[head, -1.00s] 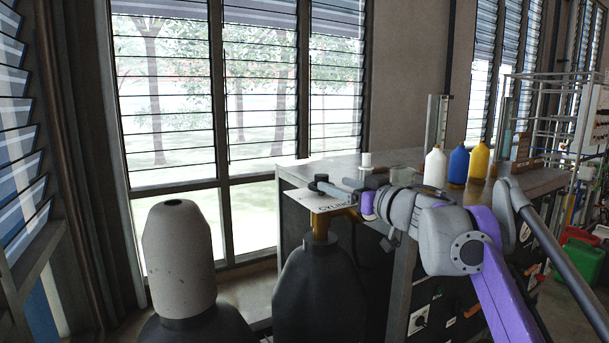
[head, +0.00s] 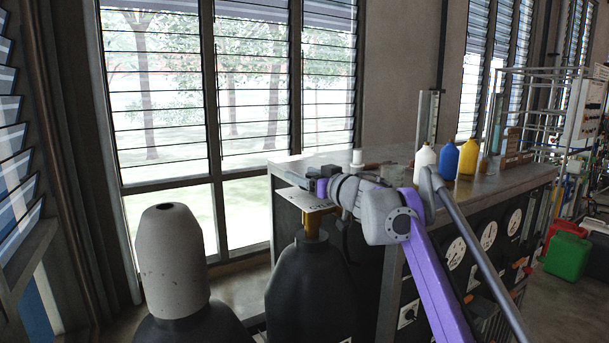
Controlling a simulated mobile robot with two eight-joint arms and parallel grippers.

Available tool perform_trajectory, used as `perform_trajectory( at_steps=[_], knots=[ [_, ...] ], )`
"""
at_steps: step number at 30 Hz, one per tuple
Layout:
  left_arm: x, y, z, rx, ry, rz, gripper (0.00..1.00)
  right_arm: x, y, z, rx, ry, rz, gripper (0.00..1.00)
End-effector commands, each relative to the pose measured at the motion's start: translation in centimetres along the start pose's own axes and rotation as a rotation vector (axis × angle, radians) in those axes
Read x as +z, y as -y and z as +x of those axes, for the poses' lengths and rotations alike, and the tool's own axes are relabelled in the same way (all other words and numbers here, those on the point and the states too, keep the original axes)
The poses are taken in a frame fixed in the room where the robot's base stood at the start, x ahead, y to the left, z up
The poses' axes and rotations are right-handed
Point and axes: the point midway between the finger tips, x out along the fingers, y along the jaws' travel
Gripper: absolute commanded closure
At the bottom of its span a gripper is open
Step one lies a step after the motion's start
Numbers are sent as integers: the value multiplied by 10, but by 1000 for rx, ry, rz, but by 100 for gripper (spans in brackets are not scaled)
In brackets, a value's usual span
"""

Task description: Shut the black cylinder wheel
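The black cylinder (head: 311,285) stands upright on the floor in front of the bench, with a brass valve (head: 311,224) on top. A white tag (head: 303,200) with dark lettering hangs at the valve. The black wheel cannot be made out clearly; my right gripper and the tag cover that spot. My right gripper (head: 292,178) is at the top of the valve, coming in from the right on a purple and grey arm. Its dark fingers are small and partly hidden, so I cannot tell if they grip the wheel. My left gripper is not in view.
A capped grey-white cylinder (head: 171,262) stands left of the black one. The bench (head: 480,190) behind carries white (head: 425,170), blue (head: 449,161) and yellow (head: 469,157) bottles. Green (head: 567,256) and red containers stand on the floor at right.

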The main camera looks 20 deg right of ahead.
Motion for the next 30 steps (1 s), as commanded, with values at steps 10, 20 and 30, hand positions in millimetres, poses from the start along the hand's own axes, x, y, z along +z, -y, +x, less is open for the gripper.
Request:
perform_trajectory(
  at_steps=[10,20,30],
  knots=[
    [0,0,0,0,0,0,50,0,0,0,0,0,0,92],
    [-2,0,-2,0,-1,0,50,-2,0,0,49,-4,0,100],
    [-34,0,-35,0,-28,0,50,-11,-10,0,292,-16,0,100]
  ],
)
